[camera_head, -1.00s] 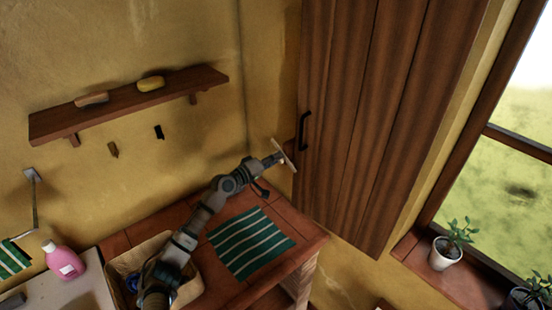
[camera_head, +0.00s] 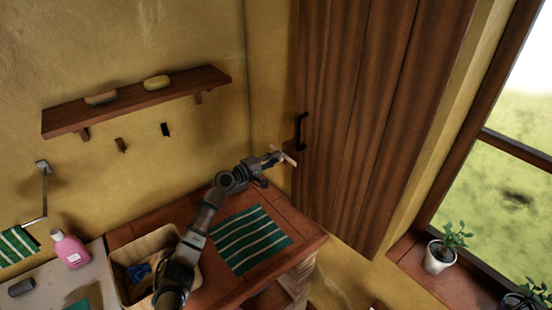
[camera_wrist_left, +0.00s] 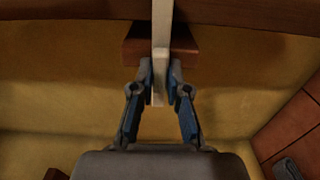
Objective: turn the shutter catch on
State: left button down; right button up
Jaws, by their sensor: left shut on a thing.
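The shutter catch is a pale narrow wooden bar (camera_head: 290,160) beside the left edge of the brown plank shutter (camera_head: 370,120), just below its black handle (camera_head: 301,131). My left gripper (camera_head: 278,157) reaches it from the left and is shut on it. In the left wrist view the pale bar (camera_wrist_left: 161,40) runs upright between the two blue-grey fingertips (camera_wrist_left: 160,82), in front of a brown wooden block (camera_wrist_left: 130,48). The upper end of the bar runs out of that view. My right gripper is in neither view.
A wooden shelf (camera_head: 130,104) with small objects hangs on the yellow wall. Below are a red tiled counter (camera_head: 290,222), a striped green cloth (camera_head: 248,240), a bin (camera_head: 124,256) and a pink bottle (camera_head: 70,250). A potted plant (camera_head: 440,254) stands on the window sill.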

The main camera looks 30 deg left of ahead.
pick_arm(q)
jog(key=shift+a+r, duration=0.15)
jog(key=shift+a, duration=0.05)
jog(key=c, duration=1.2)
grip_release()
jog(key=shift+o, duration=0.3)
jog(key=shift+w+a+f, duration=0.15)
jog(key=shift+a+f, duration=0.05)
jog(key=shift+f, duration=0.1)
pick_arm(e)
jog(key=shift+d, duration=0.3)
pick_arm(q)
jog(key=v, duration=1.2)
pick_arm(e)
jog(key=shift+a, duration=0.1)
pick_arm(q)
jog(key=shift+f, duration=0.1)
